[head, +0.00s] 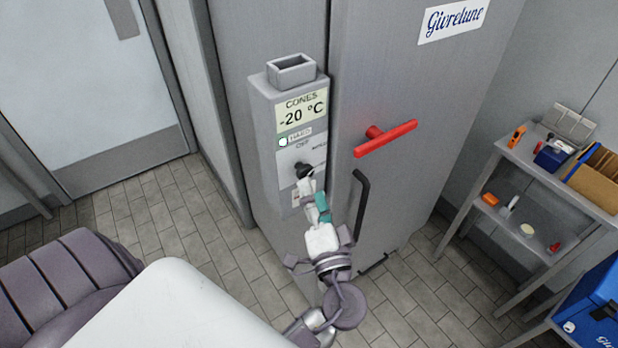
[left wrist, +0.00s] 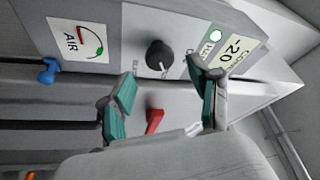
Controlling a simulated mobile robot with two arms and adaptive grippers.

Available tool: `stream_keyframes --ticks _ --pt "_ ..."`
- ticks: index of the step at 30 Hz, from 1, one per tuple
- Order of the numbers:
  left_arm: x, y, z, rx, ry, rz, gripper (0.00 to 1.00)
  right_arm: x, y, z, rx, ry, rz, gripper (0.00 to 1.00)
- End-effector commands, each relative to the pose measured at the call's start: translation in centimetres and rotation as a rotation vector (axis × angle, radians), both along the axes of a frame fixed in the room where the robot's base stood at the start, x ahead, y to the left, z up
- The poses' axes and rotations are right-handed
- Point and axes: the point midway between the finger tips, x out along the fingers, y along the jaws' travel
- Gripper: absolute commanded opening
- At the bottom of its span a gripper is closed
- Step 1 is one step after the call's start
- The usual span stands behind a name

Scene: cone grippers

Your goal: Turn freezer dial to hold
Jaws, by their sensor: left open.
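The black freezer dial (head: 304,170) sits on the grey control box (head: 262,110), below the "CONES -20 °C" display (head: 301,112) and a small lit indicator (head: 283,141). In the left wrist view the dial (left wrist: 160,55) shows whole, with a pale mark at its lower edge. My left gripper (head: 309,186) is just in front of the dial, partly covering the panel below it. In the left wrist view my gripper (left wrist: 161,76) is open, its teal-padded fingers to either side of the dial's line, with nothing between them. No contact with the dial shows. The scale lettering is partly hidden.
A red T-shaped handle (head: 385,138) and a black bar handle (head: 358,205) stick out from the freezer door, right of the box. A blue knob (left wrist: 48,70) and an AIR gauge (left wrist: 82,40) are beside the dial. A shelf (head: 560,180) stands at right.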

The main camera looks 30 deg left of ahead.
Motion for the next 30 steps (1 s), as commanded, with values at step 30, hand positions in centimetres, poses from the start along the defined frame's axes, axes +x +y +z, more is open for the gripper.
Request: stream_keyframes --ticks 30 --pt "-4.9 -5.3 -1.4 0.0 0.0 0.001 0.62 0.0 0.0 0.0 0.0 0.001 0.0 0.0"
